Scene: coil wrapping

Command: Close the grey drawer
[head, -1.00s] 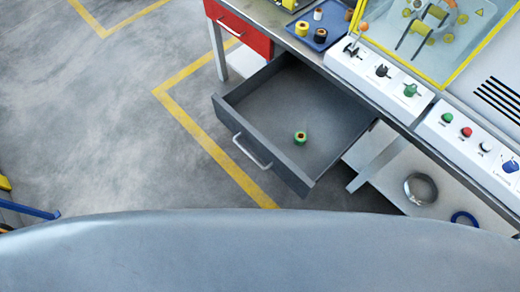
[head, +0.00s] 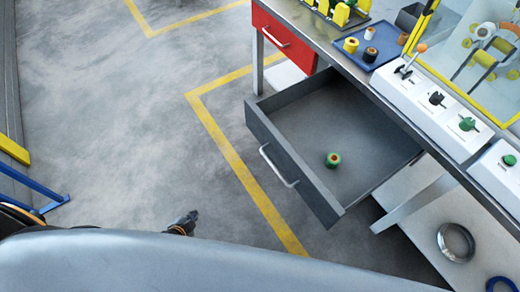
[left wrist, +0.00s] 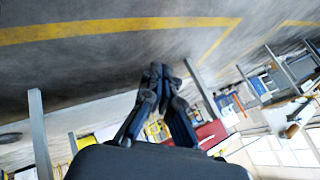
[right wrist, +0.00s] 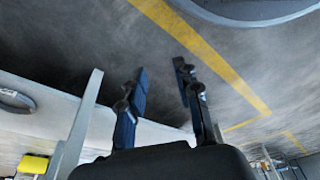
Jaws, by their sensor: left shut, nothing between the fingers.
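The grey drawer (head: 290,168) is pulled out from under the workbench, with its bar handle (head: 278,166) on the front. A small green spool (head: 332,160) lies inside on the drawer floor. My left gripper (head: 187,221) shows past my own body, to the left of the drawer front and apart from it. Its fingers meet with nothing between them in the left wrist view (left wrist: 160,72). My right gripper (right wrist: 162,76) has its fingers apart and empty in the right wrist view; it is not visible in the head view.
A red drawer (head: 285,38) beside the grey one is shut. The bench carries a blue tray (head: 378,60) with spools and white control boxes (head: 445,115). A lower shelf (head: 425,225) holds a metal ring (head: 456,242). Open floor (head: 130,120) lies left of the drawer.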

